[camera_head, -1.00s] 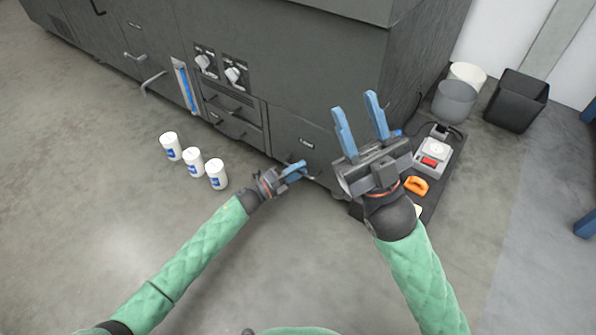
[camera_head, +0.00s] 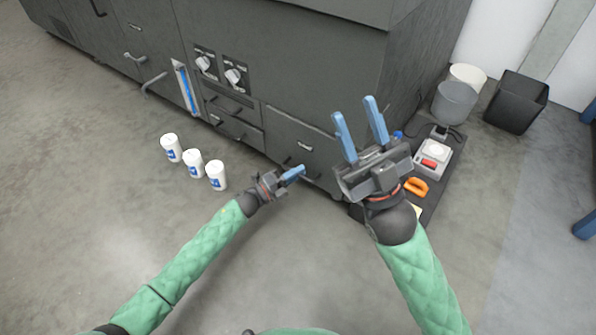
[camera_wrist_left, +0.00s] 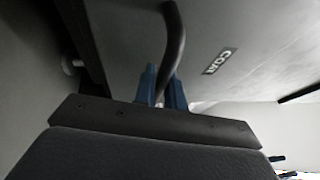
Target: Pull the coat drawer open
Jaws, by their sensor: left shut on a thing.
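The coat drawer (camera_head: 310,160) is a dark grey front low in the cabinet, with a small pale label. In the left wrist view the drawer front (camera_wrist_left: 250,35) fills the upper right and its label reads COAT. My left gripper (camera_head: 298,172) is low at this front. In the left wrist view its blue fingers (camera_wrist_left: 162,90) are closed around the dark bar handle (camera_wrist_left: 174,45). The fingers and arm partly hide the handle in the head view. My right gripper (camera_head: 356,112) is raised to the right, open and empty, and hides part of the cabinet's corner.
Three white canisters (camera_head: 193,163) stand on the floor left of my left gripper. A dark mat (camera_head: 437,190) at the right holds a scale-like device (camera_head: 431,157) and an orange item (camera_head: 416,187). Bins (camera_head: 516,100) stand behind. The floor before the drawer is clear.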

